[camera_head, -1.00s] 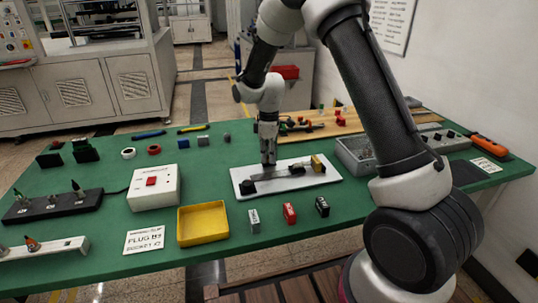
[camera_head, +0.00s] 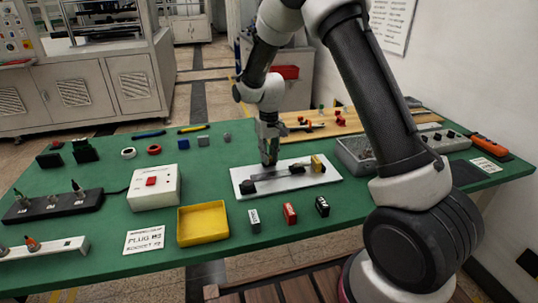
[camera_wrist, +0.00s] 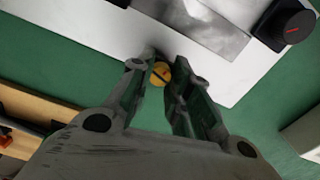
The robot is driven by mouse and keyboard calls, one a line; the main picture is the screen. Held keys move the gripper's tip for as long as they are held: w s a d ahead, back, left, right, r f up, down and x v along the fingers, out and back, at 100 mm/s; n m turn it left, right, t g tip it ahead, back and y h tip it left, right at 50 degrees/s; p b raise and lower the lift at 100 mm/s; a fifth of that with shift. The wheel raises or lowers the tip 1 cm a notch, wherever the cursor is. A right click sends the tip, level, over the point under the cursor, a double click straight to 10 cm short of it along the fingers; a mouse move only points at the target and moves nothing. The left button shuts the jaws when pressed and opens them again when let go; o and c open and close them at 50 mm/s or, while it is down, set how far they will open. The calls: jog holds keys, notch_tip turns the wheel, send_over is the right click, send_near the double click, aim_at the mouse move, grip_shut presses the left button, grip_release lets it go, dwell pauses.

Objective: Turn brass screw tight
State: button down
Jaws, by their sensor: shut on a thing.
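The brass screw (camera_wrist: 161,73) shows in the wrist view as a small round golden head with a dark slot. It sits between the fingertips of my gripper (camera_wrist: 166,72), which is shut on it. In the head view my gripper (camera_head: 270,162) points down at the white plate (camera_head: 240,176) on the green table. The screw is hidden there behind the fingers. A grey metal bar (camera_head: 290,181) lies on the plate near the fingertips, with a black knob (camera_head: 248,187) at its left and a brass-coloured block (camera_head: 317,164) at its right.
A yellow tray (camera_head: 203,241), several small coloured blocks and a white box with a red button (camera_head: 153,187) stand in front and left. A grey bin (camera_head: 343,157) is right of the plate. A wooden board (camera_head: 345,122) lies behind it.

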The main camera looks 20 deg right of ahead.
jog(key=m, duration=0.6)
jog(key=shift+m, duration=0.3)
jog(key=m, duration=0.6)
dwell(0.4)
jog(key=c, duration=1.3)
grip_release()
jog(key=shift+r, duration=0.1)
notch_tip(320, 180, up, 12)
jog(key=shift+f, duration=0.1)
